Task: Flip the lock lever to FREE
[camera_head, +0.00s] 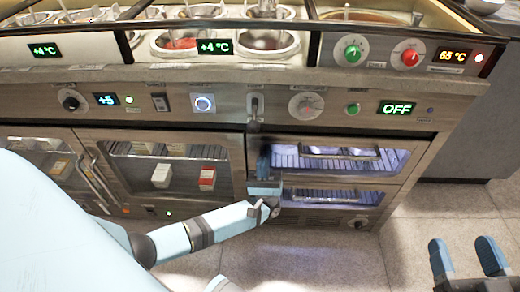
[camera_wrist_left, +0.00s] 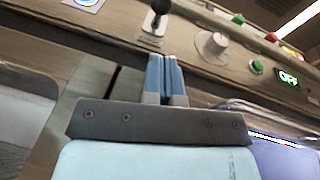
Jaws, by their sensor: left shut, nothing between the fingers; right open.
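The lock lever (camera_head: 254,112) is a small dark lever on a light plate in the control panel, left of the grey round dial. In the left wrist view the lever (camera_wrist_left: 159,18) shows a black knob at the top edge above its plate, partly cut off. The writing on the plate is too small to read, so I cannot tell its position. My left gripper (camera_head: 263,150) is shut and empty, just below the lever and apart from it; its paired blue fingertips (camera_wrist_left: 164,60) point up toward the panel. My right gripper (camera_head: 462,245) is open and empty, low at the right, far from the lever.
The grey dial (camera_head: 306,105), a green button (camera_head: 353,109) and an OFF display (camera_head: 397,108) lie right of the lever. A lit blue-ringed button (camera_head: 203,104) is to its left. Drawers with a protruding handle (camera_head: 340,153) sit below. Sauce wells (camera_head: 268,43) are above.

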